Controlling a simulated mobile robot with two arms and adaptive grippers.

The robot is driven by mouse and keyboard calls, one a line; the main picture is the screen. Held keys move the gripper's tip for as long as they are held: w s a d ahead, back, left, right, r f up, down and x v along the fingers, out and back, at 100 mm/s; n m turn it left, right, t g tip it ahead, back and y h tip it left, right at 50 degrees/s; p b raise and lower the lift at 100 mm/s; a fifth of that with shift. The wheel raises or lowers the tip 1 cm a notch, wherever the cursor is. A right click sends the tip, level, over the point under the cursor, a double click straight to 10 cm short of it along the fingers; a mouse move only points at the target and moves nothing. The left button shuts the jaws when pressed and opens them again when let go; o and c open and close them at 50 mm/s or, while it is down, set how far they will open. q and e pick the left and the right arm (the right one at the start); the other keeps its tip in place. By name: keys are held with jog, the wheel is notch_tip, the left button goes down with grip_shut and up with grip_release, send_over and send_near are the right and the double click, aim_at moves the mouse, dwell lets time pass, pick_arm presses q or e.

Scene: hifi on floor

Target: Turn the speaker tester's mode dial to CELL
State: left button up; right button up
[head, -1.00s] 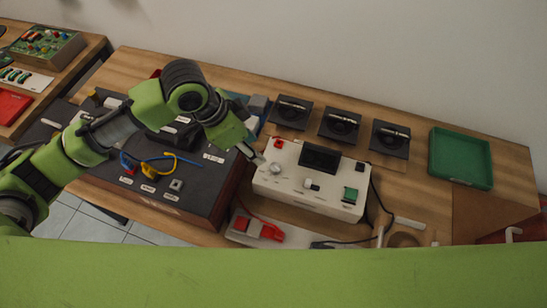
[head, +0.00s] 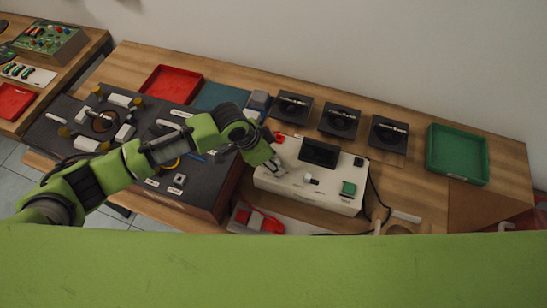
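The speaker tester (head: 328,197) is a white box with a dark screen (head: 318,153), a small black-and-white switch (head: 311,180) and a green button (head: 348,187). My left gripper (head: 277,168) is at the left part of its top face, over the spot of a round pale dial. The gripper hides that dial, so its setting and any contact cannot be told. The fingers are too small to show whether they are open or shut. The panel lettering is not readable. My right gripper is not in view.
Three black speaker units (head: 340,120) stand behind the tester. A green tray (head: 457,153) is at the right and a red tray (head: 171,84) at the back left. A dark board with parts (head: 75,120) lies left. A black cable (head: 374,195) runs off the tester's right side.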

pick_arm(q)
grip_shut()
